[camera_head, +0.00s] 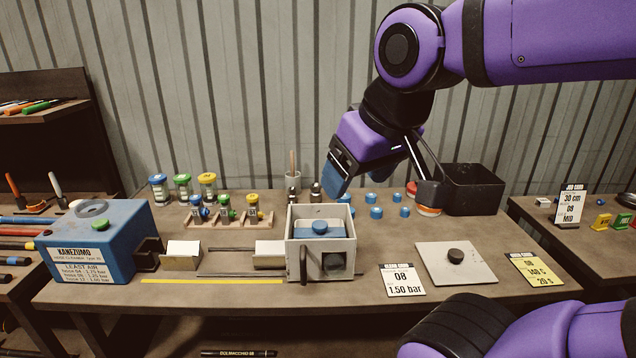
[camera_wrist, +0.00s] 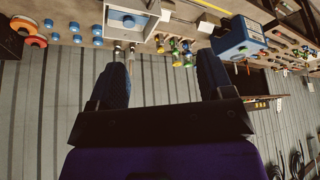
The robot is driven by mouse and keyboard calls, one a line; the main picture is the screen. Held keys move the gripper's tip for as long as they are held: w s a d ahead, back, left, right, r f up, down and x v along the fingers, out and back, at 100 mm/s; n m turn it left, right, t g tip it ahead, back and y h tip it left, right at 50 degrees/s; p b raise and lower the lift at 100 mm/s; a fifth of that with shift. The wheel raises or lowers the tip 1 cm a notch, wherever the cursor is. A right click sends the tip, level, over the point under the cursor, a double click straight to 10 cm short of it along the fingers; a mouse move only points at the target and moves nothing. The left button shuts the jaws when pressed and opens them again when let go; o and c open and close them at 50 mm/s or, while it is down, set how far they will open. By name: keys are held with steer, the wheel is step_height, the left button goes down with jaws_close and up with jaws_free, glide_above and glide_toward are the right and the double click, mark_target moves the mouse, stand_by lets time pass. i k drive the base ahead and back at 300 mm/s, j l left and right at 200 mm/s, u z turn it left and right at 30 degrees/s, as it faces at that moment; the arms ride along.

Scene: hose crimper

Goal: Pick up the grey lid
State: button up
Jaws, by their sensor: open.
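The grey lid (camera_head: 480,262) is a flat square plate with a round black knob (camera_head: 455,256). It lies flat on the bench, right of the open-topped grey box (camera_head: 344,243). I cannot make it out in the wrist view. My gripper (camera_head: 335,192) is above the back of the bench, behind and left of the lid and well apart from it. In the wrist view its two blue fingers (camera_wrist: 163,64) are spread with nothing between them.
The grey box holds a blue block with a round knob (camera_head: 320,227). A card reading 08, 1.50 bar (camera_head: 403,280) and a yellow card (camera_head: 534,269) flank the lid. Blue caps (camera_head: 376,212), orange-red rings (camera_head: 428,211) and a black bin (camera_head: 473,190) stand behind. A blue machine (camera_head: 95,240) is left.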

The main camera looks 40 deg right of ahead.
mark_target(458, 261)
steer(key=z, duration=1.6)
